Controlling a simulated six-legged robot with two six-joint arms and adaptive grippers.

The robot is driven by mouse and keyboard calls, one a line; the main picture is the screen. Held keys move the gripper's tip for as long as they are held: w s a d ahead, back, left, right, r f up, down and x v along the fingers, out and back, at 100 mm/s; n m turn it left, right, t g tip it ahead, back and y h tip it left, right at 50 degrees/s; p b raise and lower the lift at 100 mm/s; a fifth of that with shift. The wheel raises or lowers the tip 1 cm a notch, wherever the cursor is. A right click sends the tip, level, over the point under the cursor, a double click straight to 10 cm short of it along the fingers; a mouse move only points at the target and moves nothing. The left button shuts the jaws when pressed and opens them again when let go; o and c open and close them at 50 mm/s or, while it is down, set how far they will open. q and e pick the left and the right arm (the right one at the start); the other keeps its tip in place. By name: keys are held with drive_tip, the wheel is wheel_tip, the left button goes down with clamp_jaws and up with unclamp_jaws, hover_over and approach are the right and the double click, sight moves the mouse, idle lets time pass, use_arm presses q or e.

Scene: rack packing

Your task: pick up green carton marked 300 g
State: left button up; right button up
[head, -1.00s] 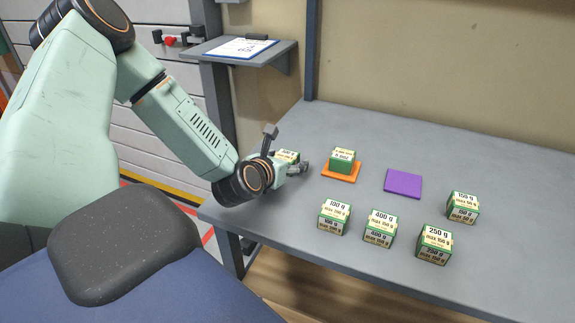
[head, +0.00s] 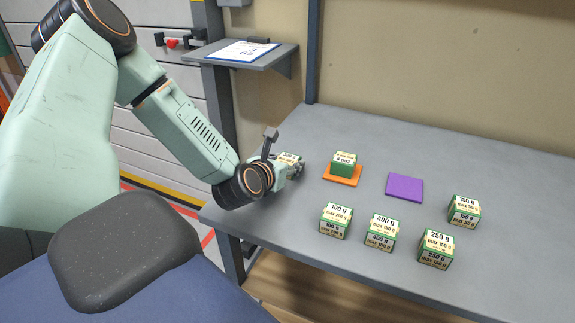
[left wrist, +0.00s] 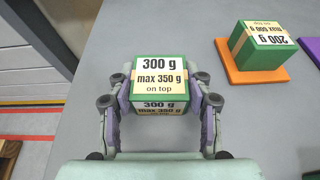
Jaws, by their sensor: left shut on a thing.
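The green carton marked 300 g (left wrist: 160,82) is in the middle of the left wrist view, with "max 350 g on top" on its label. In the head view the carton (head: 289,158) shows only in part behind my gripper, at the table's left end. My left gripper (left wrist: 160,105) has one finger on each side of the carton and is shut on it. In the head view the left gripper (head: 292,170) is low over the table top. I cannot tell whether the carton is lifted. My right gripper is in neither view.
A green carton marked 200 g (head: 343,163) stands on an orange mat (head: 341,179). A bare purple mat (head: 405,187) lies to its right. Cartons marked 100 g (head: 336,220), 400 g (head: 381,232), 250 g (head: 436,249) and 150 g (head: 464,211) stand nearer the front and right.

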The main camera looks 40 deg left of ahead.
sight(286, 160)
use_arm(q)
drive_tip(key=shift+c, duration=0.4)
wheel_tip(286, 160, up, 8)
drive_tip(key=p, duration=0.5)
drive_tip(key=shift+r, duration=0.25)
drive_tip(key=shift+r+p, duration=0.45)
drive_tip(key=shift+r, duration=0.25)
